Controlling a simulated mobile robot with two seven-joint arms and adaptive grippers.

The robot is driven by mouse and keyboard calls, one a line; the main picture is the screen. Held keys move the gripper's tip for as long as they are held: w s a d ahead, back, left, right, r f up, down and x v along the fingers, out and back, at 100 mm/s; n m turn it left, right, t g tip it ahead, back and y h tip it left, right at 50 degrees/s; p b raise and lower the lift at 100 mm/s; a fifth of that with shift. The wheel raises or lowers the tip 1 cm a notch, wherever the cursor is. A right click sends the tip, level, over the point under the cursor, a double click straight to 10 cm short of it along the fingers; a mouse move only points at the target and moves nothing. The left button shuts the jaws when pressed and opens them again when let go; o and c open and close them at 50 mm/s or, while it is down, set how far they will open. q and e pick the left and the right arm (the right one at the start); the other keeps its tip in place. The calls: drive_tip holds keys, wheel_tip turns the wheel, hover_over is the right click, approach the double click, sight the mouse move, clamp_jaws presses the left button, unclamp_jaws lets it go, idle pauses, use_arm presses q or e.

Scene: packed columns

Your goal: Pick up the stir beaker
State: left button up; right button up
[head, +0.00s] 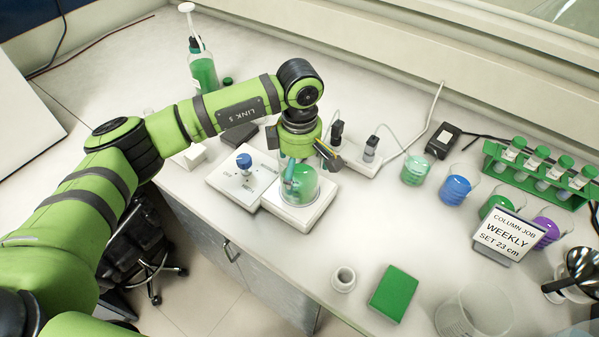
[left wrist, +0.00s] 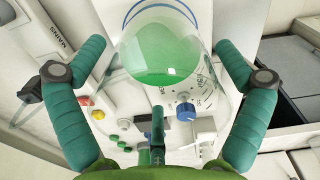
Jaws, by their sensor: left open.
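The stir beaker (head: 307,186) is a clear glass with green liquid, standing on a white stirrer plate (head: 290,222) near the table's front edge. It also shows in the left wrist view (left wrist: 163,52), at top centre. My left gripper (head: 297,183) comes down over it from above, and partly hides it in the head view. In the left wrist view my left gripper (left wrist: 160,50) is open, with teal fingers at either side of the beaker and visible gaps beside the glass. It is not shut on anything. My right gripper is in neither view.
A white device with a blue knob (head: 243,161) adjoins the plate on the left. Plugs and cables (head: 370,148) lie behind. Beakers of coloured liquid (head: 456,189), a green tube rack (head: 540,172) and a sign (head: 499,235) stand right. A green block (head: 394,293) lies in front.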

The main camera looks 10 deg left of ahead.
use_arm(q)
drive_tip(key=c, duration=1.4)
drive_tip(key=shift+o, duration=0.2)
drive_tip(key=shift+r, duration=0.1)
